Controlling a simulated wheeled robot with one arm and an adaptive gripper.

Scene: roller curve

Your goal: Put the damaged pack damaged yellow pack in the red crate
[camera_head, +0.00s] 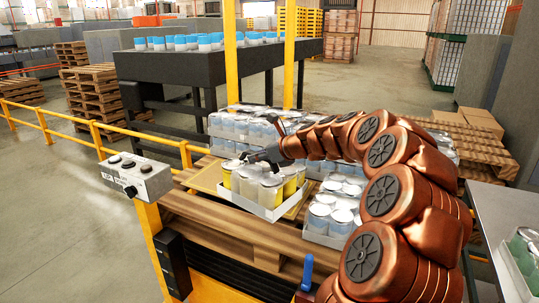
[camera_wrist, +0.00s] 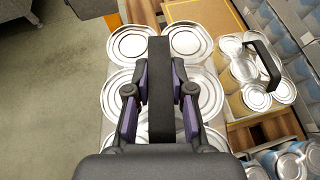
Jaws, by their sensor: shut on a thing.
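A yellow pack (camera_head: 290,186) of yellow and pale grey cans stands in a low white tray on the pallet stack in the head view. My gripper (camera_head: 257,156) is at the top of this pack. In the wrist view, my gripper (camera_wrist: 160,100) is shut on the black carrying handle (camera_wrist: 160,70) that runs between two rows of silver can lids (camera_wrist: 130,43). The lower part of the held pack is hidden by the gripper. I cannot make out the damage. I cannot identify the red crate in either view.
Another pack with a black handle (camera_wrist: 262,62) lies to the right in the wrist view. Packs of white-topped cans (camera_head: 331,212) crowd the wooden pallet (camera_head: 230,228). A yellow railing (camera_head: 70,122) and control box (camera_head: 137,176) stand at the left. A grey table (camera_head: 490,215) is at the right.

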